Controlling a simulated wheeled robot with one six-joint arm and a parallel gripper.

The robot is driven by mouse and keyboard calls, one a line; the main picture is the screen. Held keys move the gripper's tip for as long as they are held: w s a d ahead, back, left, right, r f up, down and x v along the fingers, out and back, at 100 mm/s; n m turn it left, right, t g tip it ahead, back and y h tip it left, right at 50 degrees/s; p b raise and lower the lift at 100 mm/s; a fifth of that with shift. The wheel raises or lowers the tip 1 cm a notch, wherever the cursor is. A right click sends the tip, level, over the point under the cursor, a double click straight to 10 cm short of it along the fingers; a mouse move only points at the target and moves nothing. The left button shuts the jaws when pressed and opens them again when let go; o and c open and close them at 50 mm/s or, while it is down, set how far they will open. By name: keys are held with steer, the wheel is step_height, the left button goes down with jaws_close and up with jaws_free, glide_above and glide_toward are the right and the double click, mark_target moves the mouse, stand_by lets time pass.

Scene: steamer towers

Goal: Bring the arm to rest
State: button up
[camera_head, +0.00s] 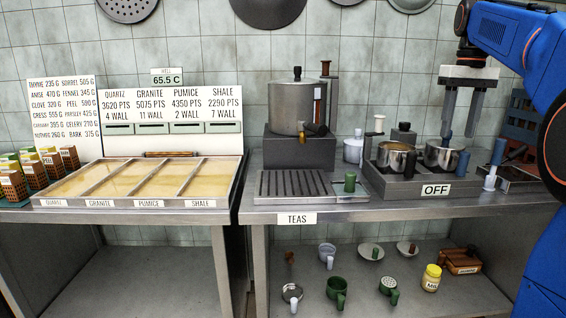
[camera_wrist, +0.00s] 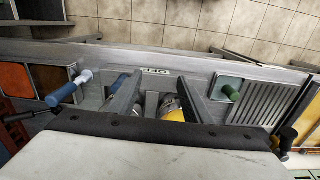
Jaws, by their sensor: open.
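My blue arm (camera_head: 520,45) reaches in from the right side of the head view. My gripper (camera_head: 459,133) points down above the right end of the counter, over the unit labelled OFF (camera_head: 435,190). Its two grey fingers are apart with nothing between them. One finger hangs just above the right metal pot (camera_head: 441,158); I cannot tell whether they touch.
A left pot (camera_head: 394,158) sits on the same unit. A tall metal boiler (camera_head: 292,108), a slatted tray (camera_head: 290,184) and a four-section tray (camera_head: 125,203) stand further left. Cups and a yellow jar (camera_head: 431,279) are on the lower shelf. A tiled wall (camera_head: 215,60) is behind.

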steer(key=s+a+f+t, duration=0.2)
steer(key=s+a+f, duration=0.9)
steer(key=s+f, duration=0.3)
steer(key=s+a+f+t, duration=0.1)
steer(key=s+a+f, duration=0.1)
steer(key=s+f, duration=0.6)
steer(key=s+a+f+t, duration=0.1)
steer(key=s+a+f, duration=0.1)
steer(key=s+f, duration=0.6)
step_height(320, 180, down, 3)
steer(key=shift+s+a+r+t, duration=0.1)
steer(key=shift+s+a+t, duration=0.1)
steer(key=shift+a+t, duration=0.2)
